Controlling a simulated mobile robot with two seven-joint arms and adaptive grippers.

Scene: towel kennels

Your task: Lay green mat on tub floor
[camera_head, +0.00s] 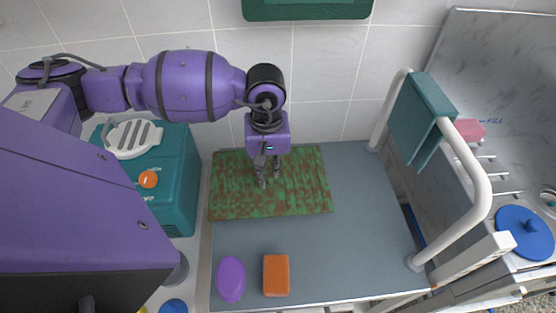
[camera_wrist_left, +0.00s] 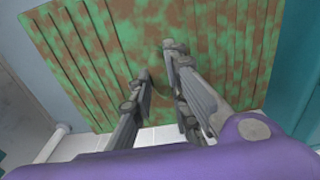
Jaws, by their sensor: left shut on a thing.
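The green mat (camera_head: 300,190) is ribbed, with brown patches. In the head view it is over the far left part of a flat grey surface (camera_head: 345,240), near the tiled wall. I cannot tell whether it touches that surface. My left gripper (camera_head: 268,180) comes down over the middle of the mat and is shut on it. In the left wrist view the mat (camera_wrist_left: 100,50) fills the upper part, with the fingers (camera_wrist_left: 160,90) at its middle; the exact grip point is partly hidden. My right gripper is not in view. I cannot clearly identify a tub.
A purple oval (camera_head: 231,280) and an orange block (camera_head: 276,275) lie at the front of the grey surface. A white rail (camera_head: 480,190) with a teal towel (camera_head: 415,120) stands at the right. A teal box (camera_head: 175,185) is at the left. The surface's centre is clear.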

